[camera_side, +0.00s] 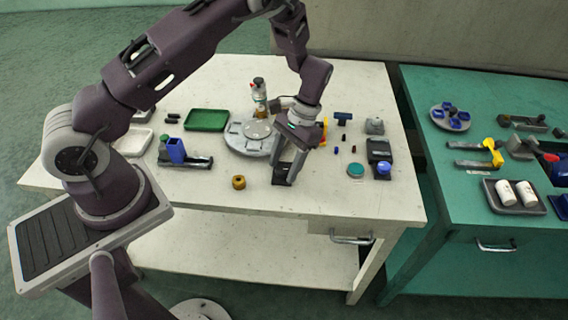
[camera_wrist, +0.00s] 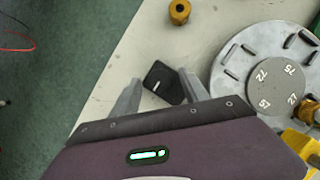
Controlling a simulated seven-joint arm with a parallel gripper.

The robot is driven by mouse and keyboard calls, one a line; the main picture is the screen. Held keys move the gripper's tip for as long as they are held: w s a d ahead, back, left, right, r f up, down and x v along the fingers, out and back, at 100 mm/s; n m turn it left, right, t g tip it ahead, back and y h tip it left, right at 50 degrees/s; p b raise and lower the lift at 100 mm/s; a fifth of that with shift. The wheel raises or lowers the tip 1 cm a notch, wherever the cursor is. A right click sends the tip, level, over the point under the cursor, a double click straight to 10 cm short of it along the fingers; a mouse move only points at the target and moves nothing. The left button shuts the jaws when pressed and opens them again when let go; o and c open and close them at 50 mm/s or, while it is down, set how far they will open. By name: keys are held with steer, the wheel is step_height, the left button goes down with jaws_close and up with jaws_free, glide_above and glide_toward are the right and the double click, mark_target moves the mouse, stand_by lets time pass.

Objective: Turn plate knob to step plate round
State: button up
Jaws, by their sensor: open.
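A black block with a white line (camera_wrist: 158,82), which may be the plate knob, sits on the table beside the plate. My gripper (camera_wrist: 160,76) is open and empty, pointing down, with its fingers either side of the black block in the wrist view. In the side view my gripper (camera_side: 288,171) is in front of the plate; contact cannot be told.
A brass nut-like piece (camera_side: 238,182) lies left of my gripper. A bottle (camera_side: 259,92) stands by the plate's far side. A green tray (camera_side: 206,120) and a blue holder (camera_side: 177,151) are to the left. A teal round button (camera_side: 355,170) is to the right.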

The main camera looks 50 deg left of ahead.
steer(key=shift+f, duration=0.1)
steer(key=shift+c, duration=0.4)
jaws_close()
steer(key=n, duration=0.2)
steer(key=n+h, duration=0.1)
steer(key=n, duration=0.1)
steer(key=shift+a+h, duration=0.15)
steer(key=shift+h, duration=0.15)
steer(key=n+t+h, duration=0.1)
steer(key=n, duration=0.3)
steer(key=shift+s+a+n, duration=0.1)
steer(key=shift+n, duration=0.2)
steer(key=n, duration=0.2)
steer(key=n+t+h, duration=0.1)
steer(key=n, duration=0.1)
steer(key=shift+s+a+n+t, duration=0.1)
steer(key=shift+s+n+t, duration=0.05)
steer(key=shift+n+t, duration=0.15)
steer(key=n+t, duration=0.1)
steer(key=n, duration=0.3)
steer(key=shift+s+n+t+h, duration=0.1)
steer(key=shift+n+t+h, duration=0.2)
steer(key=shift+t+h, duration=0.1)
